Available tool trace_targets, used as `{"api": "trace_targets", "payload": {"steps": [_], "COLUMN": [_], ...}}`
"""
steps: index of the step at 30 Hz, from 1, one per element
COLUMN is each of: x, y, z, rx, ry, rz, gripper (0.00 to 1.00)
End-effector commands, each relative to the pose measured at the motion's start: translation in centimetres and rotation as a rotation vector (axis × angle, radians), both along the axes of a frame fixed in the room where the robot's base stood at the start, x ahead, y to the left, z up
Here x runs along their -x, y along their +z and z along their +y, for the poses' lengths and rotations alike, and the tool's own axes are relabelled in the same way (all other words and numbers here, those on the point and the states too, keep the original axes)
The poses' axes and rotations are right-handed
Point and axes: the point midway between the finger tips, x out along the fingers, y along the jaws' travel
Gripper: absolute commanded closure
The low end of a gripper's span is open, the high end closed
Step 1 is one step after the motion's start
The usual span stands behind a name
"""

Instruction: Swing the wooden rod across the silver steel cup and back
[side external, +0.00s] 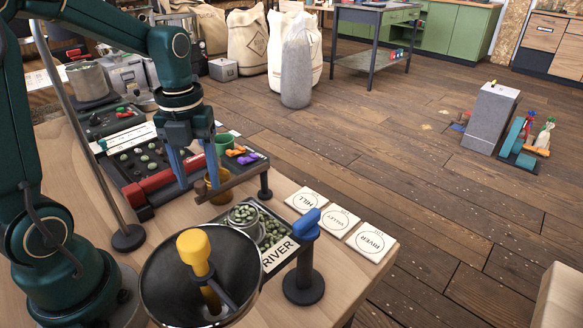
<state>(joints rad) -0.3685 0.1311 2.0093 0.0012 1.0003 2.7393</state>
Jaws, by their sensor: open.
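The wooden rod (232,184) is a brown bar lying at a slant beside the black bean tray, near the middle of the table. My gripper (198,183) points down with its two blue fingers spread apart. The right fingertip is close to the rod in the picture; I cannot tell whether they touch. The silver steel cup (243,216) appears to be the small metal cup heaped with green beans, just in front of the rod.
The dark pan (160,262) with a yellow-handled tool (194,251) stands in front. A blue-topped post (306,258) and RIVER tray (279,255) are to its right. Labelled cards (338,220) lie on the right. A brass-coloured cup (218,181) and green cup (223,144) stand behind.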

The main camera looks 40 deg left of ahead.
Motion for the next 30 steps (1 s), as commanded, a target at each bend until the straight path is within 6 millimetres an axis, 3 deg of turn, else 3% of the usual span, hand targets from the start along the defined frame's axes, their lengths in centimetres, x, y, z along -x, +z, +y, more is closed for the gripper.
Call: {"api": "trace_targets", "payload": {"steps": [10,23,30], "x": [-0.1,0.0,0.7], "y": [4.1,4.8,6.9], "z": [0.1,0.0,-2.2], "rx": [-0.003,-0.001,-0.031], "ry": [0.0,-0.003,-0.071], "rz": [-0.006,-0.001,-0.092], "gripper": [0.43,0.43,0.43]}}
